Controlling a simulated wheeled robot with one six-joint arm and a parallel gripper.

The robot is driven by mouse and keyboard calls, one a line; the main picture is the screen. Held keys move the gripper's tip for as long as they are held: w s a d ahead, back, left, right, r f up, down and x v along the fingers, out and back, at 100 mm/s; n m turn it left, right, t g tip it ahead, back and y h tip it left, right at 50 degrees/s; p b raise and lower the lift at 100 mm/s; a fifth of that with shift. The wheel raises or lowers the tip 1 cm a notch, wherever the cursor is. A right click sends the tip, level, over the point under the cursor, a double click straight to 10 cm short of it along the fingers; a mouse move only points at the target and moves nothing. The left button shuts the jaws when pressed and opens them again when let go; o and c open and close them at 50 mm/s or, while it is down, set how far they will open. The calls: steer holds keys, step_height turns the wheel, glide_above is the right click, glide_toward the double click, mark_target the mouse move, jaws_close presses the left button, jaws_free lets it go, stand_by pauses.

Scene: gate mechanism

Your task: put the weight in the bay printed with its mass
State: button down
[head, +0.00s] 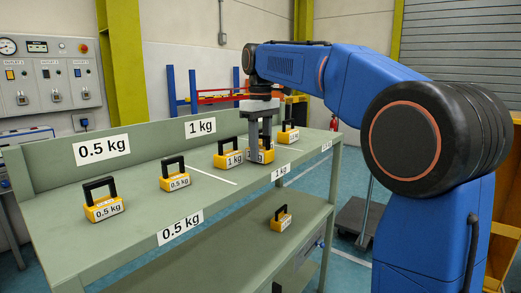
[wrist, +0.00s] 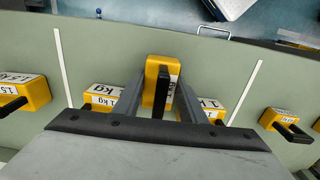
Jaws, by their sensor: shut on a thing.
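A yellow weight with a black handle (wrist: 151,72) is between the fingers of my gripper (wrist: 160,92), which is shut on its handle. In the head view my gripper (head: 260,139) points down over the bench's middle bay, and the held weight (head: 254,158) is low at the bench top. I cannot tell whether it touches it. Its printed mass is not clearly readable. The middle bay has 1 kg labels, at the back (head: 200,127) and front (head: 281,171). A 1 kg weight (head: 228,160) stands left of the held one; in the wrist view other weights flank it closely.
Two 0.5 kg weights (head: 103,207) stand in the left bay, labelled 0.5 kg (head: 180,226). A white line (head: 212,176) divides the bays. Another weight (head: 288,136) stands in the right bay. A further weight (head: 281,220) is on the lower shelf (head: 235,245).

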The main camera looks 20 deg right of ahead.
steer(key=shift+f, duration=0.15)
steer(key=c, duration=1.1)
jaws_free()
step_height(320, 180, up, 12)
steer(key=shift+r, duration=0.1)
steer(key=s+d+f+m+t, duration=0.1)
steer(key=s+d+f+m, duration=0.1)
steer(key=s+f, duration=0.9)
steer(key=s+d+f+m+t, duration=0.2)
steer(key=s+f, duration=0.9)
steer(key=f, duration=0.3)
steer(key=s+d+f+m+t, duration=0.1)
steer(key=s+d+f+m, duration=0.2)
steer(key=s+f, duration=0.8)
steer(key=shift+s+f+t, duration=0.25)
steer(key=shift+f+t, duration=0.15)
steer(key=shift+f, duration=0.65)
